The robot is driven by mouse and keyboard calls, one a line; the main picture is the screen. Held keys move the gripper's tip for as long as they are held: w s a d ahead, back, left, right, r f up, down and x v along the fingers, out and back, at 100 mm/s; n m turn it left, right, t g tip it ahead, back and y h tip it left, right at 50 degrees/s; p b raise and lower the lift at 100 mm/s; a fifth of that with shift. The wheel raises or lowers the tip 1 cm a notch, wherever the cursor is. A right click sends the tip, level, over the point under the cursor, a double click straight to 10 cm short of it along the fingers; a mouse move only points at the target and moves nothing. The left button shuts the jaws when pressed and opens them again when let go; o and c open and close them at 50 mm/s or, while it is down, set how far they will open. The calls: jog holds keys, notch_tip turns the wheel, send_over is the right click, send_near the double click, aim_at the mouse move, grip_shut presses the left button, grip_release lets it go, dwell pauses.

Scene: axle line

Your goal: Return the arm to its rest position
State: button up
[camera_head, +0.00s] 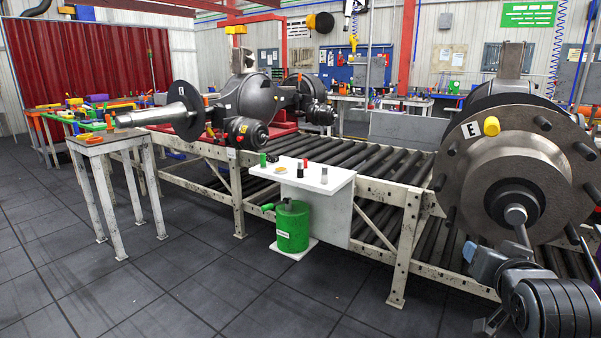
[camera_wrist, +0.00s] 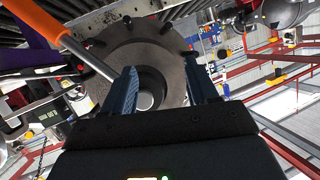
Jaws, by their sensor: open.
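My gripper shows in the wrist view (camera_wrist: 160,65) with its two dark blue fingers spread apart and nothing held between them. In the head view my arm's end is at the lower right, just in front of the near axle hub (camera_head: 475,165), a large brown-grey disc with studs and an "E" tag. The same hub fills the middle of the wrist view (camera_wrist: 140,50), beyond the fingers. A bar with an orange handle (camera_wrist: 35,18) runs towards the hub's centre. Whether it touches the hub cannot be told.
A roller conveyor (camera_head: 350,160) with a pale frame runs under the axles. A white side table (camera_head: 310,172) holds small items above a green canister (camera_head: 292,228). A narrow grey stand (camera_head: 95,140) is at left. The dark tiled floor in front is clear.

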jog(key=s+a+f+n+y, duration=0.1)
jog(key=s+a+f, duration=0.2)
jog(key=s+f, duration=0.35)
jog(key=s+a+f+n+y, duration=0.1)
jog(key=s+a+f, duration=0.2)
jog(key=s, duration=0.6)
jog(key=s+a+f+n+y, duration=0.1)
jog(key=s+a+f, duration=0.2)
jog(key=s+f, duration=0.3)
jog(key=s+a+r+n, duration=0.1)
jog(key=s+r, duration=0.1)
jog(key=s, duration=0.6)
jog(key=s+a+r+n+t+y, duration=0.1)
jog(key=s+r, duration=0.2)
jog(key=s, duration=0.6)
jog(key=s+a+r, duration=0.1)
jog(key=s+r, duration=0.1)
jog(key=s, duration=0.7)
jog(key=shift+a+r+n, duration=0.2)
jog(key=shift+r+n, duration=0.2)
